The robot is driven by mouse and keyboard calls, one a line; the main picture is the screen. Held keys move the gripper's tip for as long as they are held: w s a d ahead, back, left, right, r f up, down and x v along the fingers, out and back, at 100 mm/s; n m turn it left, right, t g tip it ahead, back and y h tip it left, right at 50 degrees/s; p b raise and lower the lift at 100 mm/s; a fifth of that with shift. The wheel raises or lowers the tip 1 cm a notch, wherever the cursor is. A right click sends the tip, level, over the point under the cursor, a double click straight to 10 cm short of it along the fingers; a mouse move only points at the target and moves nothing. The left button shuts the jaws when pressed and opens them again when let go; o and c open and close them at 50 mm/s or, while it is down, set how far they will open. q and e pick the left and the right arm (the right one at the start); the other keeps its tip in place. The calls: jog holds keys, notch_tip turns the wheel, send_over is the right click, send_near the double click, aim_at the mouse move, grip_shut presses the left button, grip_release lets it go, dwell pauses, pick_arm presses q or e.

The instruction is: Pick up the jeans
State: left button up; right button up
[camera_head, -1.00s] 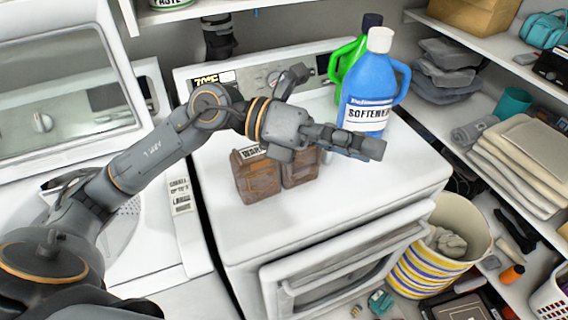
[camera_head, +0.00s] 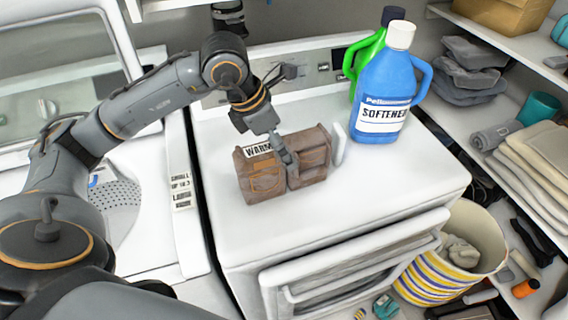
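The jeans (camera_head: 262,178) appear to be the brown folded garment with orange stitching and pocket shapes on the white dryer top. They stand as a bulky bundle with a crease between two halves. My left gripper (camera_head: 287,158) points down at the middle of the jeans, with one finger visible against their front near the crease. The other finger is hidden, so whether it is open or closed on the cloth does not show. My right gripper is not in view.
A blue softener bottle (camera_head: 385,98) and a green bottle (camera_head: 360,57) stand behind and right of the jeans. A white upright piece (camera_head: 338,145) is right beside them. The dryer top (camera_head: 400,185) is clear in front. Shelves of folded cloth (camera_head: 530,165) line the right.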

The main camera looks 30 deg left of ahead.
pick_arm(q)
jog(key=shift+w+d+f, duration=0.1)
jog(key=shift+f, duration=0.3)
jog(key=shift+w+d+f+p, duration=0.2)
jog(key=shift+w+f+p, duration=0.05)
jog(key=shift+f+p, duration=0.25)
jog(key=x, duration=0.1)
jog(key=p+x, duration=0.1)
jog(key=x, duration=0.1)
jog(key=shift+w+d+f, duration=0.1)
jog(key=shift+w+f, duration=0.05)
jog(key=shift+w, duration=0.15)
jog(key=shift+w+f, duration=0.15)
jog(key=shift+f, duration=0.2)
jog(key=shift+c, duration=0.4)
jog(key=c, duration=1.4)
jog(key=shift+c, duration=1)
jog(key=shift+r, duration=0.15)
